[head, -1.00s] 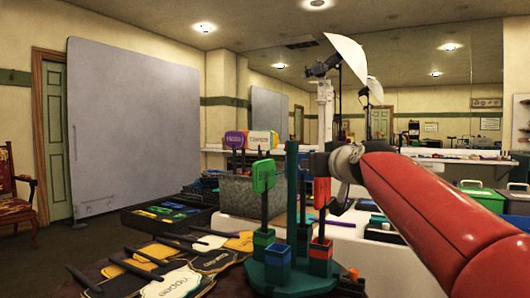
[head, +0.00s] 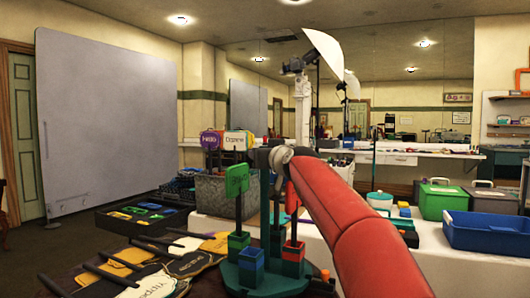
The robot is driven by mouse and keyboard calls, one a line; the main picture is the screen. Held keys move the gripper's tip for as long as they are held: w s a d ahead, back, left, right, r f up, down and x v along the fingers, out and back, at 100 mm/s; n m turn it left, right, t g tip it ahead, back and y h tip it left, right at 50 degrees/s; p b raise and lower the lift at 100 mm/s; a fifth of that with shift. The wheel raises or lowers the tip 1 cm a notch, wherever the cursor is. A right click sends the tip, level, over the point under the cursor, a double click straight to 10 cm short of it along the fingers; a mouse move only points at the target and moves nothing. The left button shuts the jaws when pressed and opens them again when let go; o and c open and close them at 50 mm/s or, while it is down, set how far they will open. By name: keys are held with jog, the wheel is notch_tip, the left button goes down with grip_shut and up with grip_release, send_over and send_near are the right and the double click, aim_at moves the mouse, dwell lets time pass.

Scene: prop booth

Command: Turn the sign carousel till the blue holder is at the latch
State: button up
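The sign carousel has a dark green round base (head: 232,277) on the table in the lower middle of the head view, with a tall teal post (head: 265,200). A blue holder (head: 250,264) is at its front. A green holder (head: 238,243) with an upright green sign (head: 237,179) is at the left, and an orange-red holder (head: 293,252) with a red sign (head: 291,197) is at the right. My gripper (head: 277,160) is at the height of the signs, overlapping the post tops in view; its fingers are not clear. I cannot make out the latch for certain.
Dark-handled paddle signs (head: 150,265) lie on the table left of the carousel. A black tray (head: 130,222) and a grey bin (head: 225,190) with signs stand behind. A blue tub (head: 490,232) and green box (head: 440,200) are at the right.

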jog(key=shift+c, duration=0.4)
grip_shut()
jog(key=shift+d+f+b, duration=0.1)
jog(key=shift+f+b, duration=0.1)
jog(key=shift+b, duration=0.25)
